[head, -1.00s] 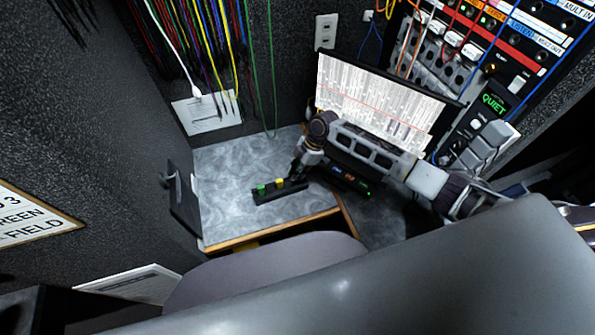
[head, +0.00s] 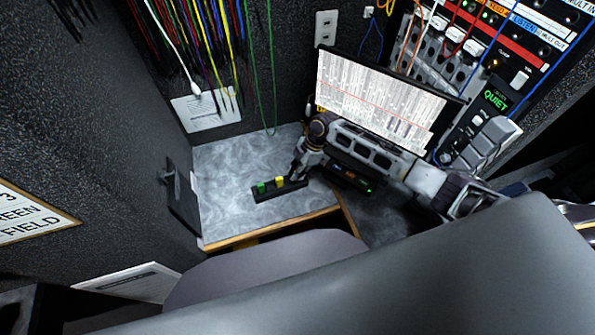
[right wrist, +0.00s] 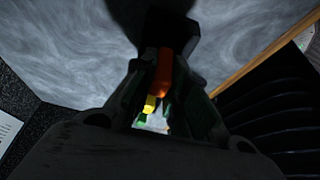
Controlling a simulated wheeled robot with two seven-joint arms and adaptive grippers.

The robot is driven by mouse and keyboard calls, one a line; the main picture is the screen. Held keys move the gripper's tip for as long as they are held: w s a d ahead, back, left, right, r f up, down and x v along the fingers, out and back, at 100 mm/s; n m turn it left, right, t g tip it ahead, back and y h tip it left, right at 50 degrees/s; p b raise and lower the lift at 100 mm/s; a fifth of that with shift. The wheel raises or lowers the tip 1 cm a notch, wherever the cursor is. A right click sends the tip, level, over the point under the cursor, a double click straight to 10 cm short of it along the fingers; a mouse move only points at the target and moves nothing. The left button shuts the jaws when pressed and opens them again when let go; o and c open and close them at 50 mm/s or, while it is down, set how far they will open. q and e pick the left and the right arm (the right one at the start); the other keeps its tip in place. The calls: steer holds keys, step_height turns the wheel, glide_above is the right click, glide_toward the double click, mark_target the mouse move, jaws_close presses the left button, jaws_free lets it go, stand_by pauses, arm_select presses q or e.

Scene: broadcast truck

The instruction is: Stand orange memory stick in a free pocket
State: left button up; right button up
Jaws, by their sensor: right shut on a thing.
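In the head view my right gripper (head: 297,173) points down over the right end of a long black holder (head: 270,196) on the grey desk. A green stick (head: 261,188) and a yellow stick (head: 280,182) stand in this holder, left of the gripper. The right wrist view shows the gripper (right wrist: 167,92) shut on the orange memory stick (right wrist: 165,72). The yellow and green sticks show just past it. The orange stick is hidden in the head view, and I cannot tell whether its lower end is in a pocket. My left gripper is not in view.
A monitor (head: 375,100) stands behind my right arm, and a dark device with small lights (head: 350,180) lies beneath it. A chair back (head: 265,265) is in front of the desk (head: 225,165). Cables hang at the back. The desk's left part is clear.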

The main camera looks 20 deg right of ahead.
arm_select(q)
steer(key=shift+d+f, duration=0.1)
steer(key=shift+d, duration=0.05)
arm_select(e)
steer(key=shift+f, duration=0.25)
steer(key=shift+f, duration=0.1)
steer(key=o, duration=0.8)
steer(key=shift+o, duration=0.2)
steer(key=shift+v, duration=0.9)
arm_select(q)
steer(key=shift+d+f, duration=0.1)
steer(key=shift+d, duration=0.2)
arm_select(e)
steer(key=v, duration=1)
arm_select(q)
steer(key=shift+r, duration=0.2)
arm_select(e)
steer(key=shift+r, duration=0.25)
